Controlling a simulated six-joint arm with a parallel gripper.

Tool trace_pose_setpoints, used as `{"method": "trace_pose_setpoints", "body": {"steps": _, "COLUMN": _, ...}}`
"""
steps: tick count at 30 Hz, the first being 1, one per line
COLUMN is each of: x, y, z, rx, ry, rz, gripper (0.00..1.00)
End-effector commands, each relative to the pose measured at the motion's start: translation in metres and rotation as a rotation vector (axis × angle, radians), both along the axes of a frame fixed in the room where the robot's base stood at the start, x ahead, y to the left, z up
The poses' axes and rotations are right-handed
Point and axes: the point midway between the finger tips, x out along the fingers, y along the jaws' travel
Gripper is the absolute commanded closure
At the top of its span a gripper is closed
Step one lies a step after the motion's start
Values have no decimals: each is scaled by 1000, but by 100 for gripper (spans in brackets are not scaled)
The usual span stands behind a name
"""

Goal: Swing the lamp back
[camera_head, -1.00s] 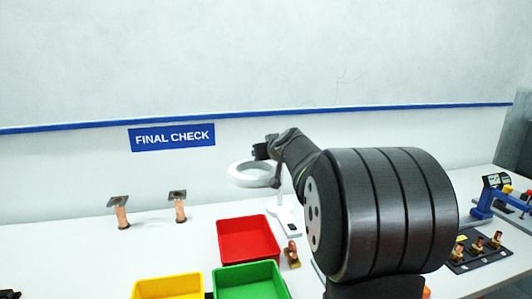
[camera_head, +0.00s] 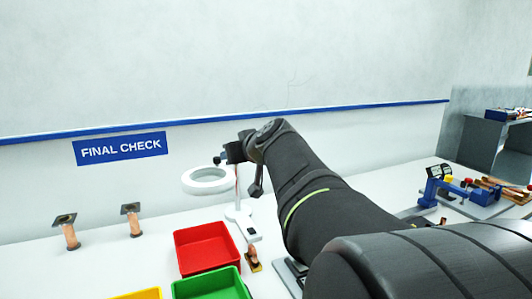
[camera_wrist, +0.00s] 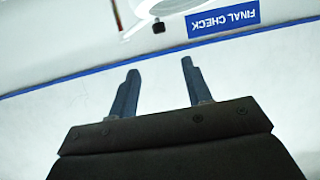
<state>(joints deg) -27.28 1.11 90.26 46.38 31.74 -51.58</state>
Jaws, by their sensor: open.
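The lamp (camera_head: 208,190) has a white ring head, held out to the left of a white stand on the bench. In the wrist view part of the white head (camera_wrist: 172,7) shows at the top edge, with a small black knob (camera_wrist: 158,27) beside it. My gripper (camera_wrist: 158,66) is open, with two blue-grey fingers apart and nothing between them. In the head view my wrist is just above and right of the ring, and hides the top of the lamp's stand. I cannot tell there whether the fingers touch the lamp.
Red (camera_head: 207,248) and green (camera_head: 212,284) bins stand in front of the lamp, with a yellow bin (camera_head: 140,294) partly cut off. Two copper pieces with dark tops (camera_head: 70,232) stand at left. A blue clamp fixture (camera_head: 436,187) is at right. The wall is close behind.

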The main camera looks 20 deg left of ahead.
Motion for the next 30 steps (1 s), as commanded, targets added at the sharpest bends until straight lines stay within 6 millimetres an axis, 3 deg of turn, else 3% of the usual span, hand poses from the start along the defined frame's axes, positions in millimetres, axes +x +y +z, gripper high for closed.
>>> {"method": "trace_pose_setpoints", "body": {"steps": 6, "x": -10, "y": -13, "z": 7, "rx": 0, "ry": 0, "rz": -1, "gripper": 55}}
{"method": "trace_pose_setpoints", "body": {"steps": 15, "x": -11, "y": -15, "z": 7, "rx": 0, "ry": 0, "rz": 0, "gripper": 55}}
{"method": "trace_pose_setpoints", "body": {"steps": 19, "x": -9, "y": -16, "z": 1, "rx": 6, "ry": 32, "rz": -1, "gripper": 78}}
{"method": "trace_pose_setpoints", "body": {"steps": 22, "x": -4, "y": -23, "z": -25, "rx": 43, "ry": 164, "rz": -3, "gripper": 98}}
{"method": "trace_pose_setpoints", "body": {"steps": 23, "x": -2, "y": -26, "z": -35, "rx": 63, "ry": 227, "rz": -4, "gripper": 100}}
{"method": "trace_pose_setpoints", "body": {"steps": 27, "x": 2, "y": -48, "z": -88, "rx": 225, "ry": 602, "rz": 3, "gripper": 100}}
{"method": "trace_pose_setpoints", "body": {"steps": 30, "x": 3, "y": -67, "z": -110, "rx": 389, "ry": 865, "rz": 21, "gripper": 100}}
